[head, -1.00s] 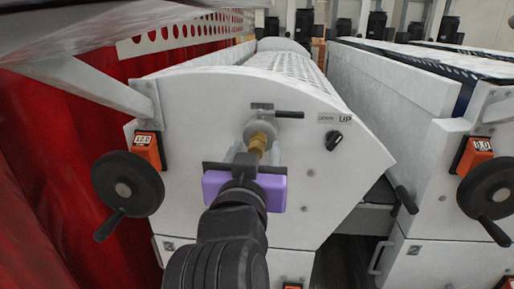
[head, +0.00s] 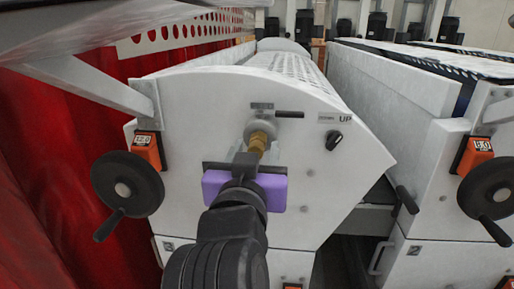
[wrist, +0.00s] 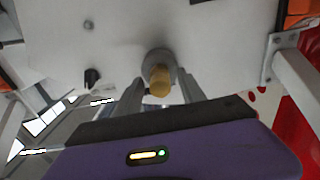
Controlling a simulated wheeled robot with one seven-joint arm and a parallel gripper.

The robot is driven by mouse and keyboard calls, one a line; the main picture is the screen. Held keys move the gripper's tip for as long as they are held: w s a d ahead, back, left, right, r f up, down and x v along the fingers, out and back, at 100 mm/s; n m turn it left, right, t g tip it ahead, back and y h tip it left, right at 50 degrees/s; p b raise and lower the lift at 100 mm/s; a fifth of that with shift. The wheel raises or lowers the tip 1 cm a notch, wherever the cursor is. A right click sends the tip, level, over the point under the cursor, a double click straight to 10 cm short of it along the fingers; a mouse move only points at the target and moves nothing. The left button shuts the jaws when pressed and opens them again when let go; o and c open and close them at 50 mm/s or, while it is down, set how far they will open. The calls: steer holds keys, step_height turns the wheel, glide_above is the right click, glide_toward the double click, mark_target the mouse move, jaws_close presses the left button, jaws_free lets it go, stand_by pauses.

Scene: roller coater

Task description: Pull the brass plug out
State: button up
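The brass plug (head: 259,138) sticks out of a round grey fitting (head: 260,128) on the white end panel of the roller coater. It also shows in the wrist view (wrist: 160,82), its end facing the camera. My gripper (head: 257,152) is right in front of the plug. In the wrist view my gripper (wrist: 159,84) has one grey finger on each side of the plug, with narrow gaps visible between the fingers and the brass. The plug is seated in the fitting. My gripper's body hides part of the panel below.
A black knob labelled UP (head: 334,140) sits right of the plug. Black handwheels stand at the left (head: 127,184) and right (head: 487,189), with orange counters (head: 147,150) above. A red curtain (head: 60,150) hangs at the left.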

jaws_close()
steer(key=shift+s, duration=0.15)
stand_by(1.2)
steer(key=shift+s+a, duration=0.2)
steer(key=shift+s, duration=0.75)
steer(key=shift+s+a, duration=0.2)
steer(key=shift+s, duration=0.7)
steer(key=shift+s+a, duration=0.2)
steer(key=shift+s, duration=0.75)
steer(key=shift+s, duration=0.1)
steer(key=shift+s+a, duration=0.15)
steer(key=shift+s, duration=0.55)
steer(key=shift+s+a, duration=0.15)
steer(key=shift+s, duration=0.55)
